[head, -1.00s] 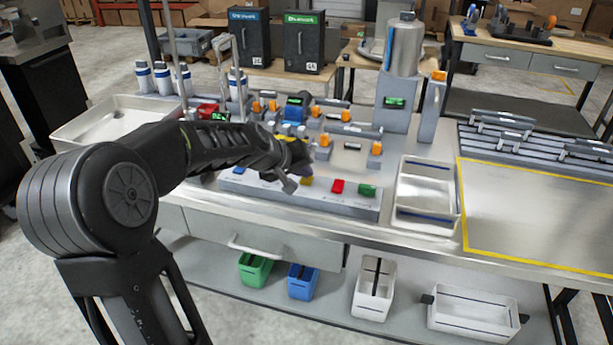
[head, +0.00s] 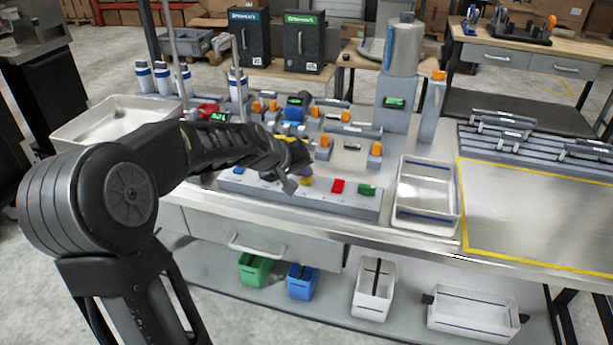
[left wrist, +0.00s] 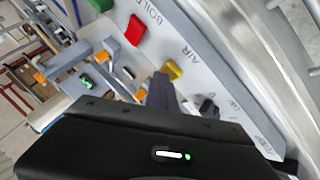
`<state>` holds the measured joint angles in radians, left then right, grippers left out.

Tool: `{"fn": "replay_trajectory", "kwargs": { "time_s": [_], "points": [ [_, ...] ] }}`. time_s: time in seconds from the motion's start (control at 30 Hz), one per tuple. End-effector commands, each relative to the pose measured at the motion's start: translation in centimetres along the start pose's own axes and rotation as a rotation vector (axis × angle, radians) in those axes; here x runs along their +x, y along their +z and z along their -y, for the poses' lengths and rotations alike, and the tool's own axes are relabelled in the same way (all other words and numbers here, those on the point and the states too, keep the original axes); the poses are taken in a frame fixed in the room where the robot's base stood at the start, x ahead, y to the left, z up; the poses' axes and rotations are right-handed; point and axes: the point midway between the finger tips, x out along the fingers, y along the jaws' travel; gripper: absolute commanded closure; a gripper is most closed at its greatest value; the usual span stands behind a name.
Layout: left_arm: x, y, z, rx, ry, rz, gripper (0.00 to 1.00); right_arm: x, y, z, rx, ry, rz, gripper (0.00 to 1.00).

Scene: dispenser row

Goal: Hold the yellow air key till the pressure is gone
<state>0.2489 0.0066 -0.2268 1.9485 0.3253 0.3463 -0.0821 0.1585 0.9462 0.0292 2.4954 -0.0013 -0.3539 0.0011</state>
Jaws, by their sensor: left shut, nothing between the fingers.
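The yellow air key (head: 306,181) sits on the sloped grey key panel (head: 325,200), left of the red key (head: 338,186) and the green key (head: 367,190). In the left wrist view the yellow key (left wrist: 173,70) lies beside the printed word AIR. My left gripper (head: 293,185) is shut and empty, with its fingers pointing down at the panel. In the left wrist view its fingertips (left wrist: 160,80) are right at the yellow key's edge and partly cover it. I cannot tell whether they press it down. My right gripper is out of view.
A tall metal cylinder (head: 404,48) stands on a grey block with a small green display (head: 394,102). Orange-topped fittings (head: 376,148) stand behind the panel. A white tray (head: 400,210) is to its right. Another pale tray (head: 70,135) is at the left.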

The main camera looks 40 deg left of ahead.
Motion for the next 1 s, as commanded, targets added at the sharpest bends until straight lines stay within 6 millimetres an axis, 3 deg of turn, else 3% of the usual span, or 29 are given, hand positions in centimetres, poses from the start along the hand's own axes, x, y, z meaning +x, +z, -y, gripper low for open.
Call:
{"fn": "replay_trajectory", "kwargs": {
  "time_s": [1.0],
  "points": [
    [-1.3, -1.0, -0.9, 0.000, 0.000, 0.001, 1.00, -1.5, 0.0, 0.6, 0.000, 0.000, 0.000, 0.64]
  ]
}}
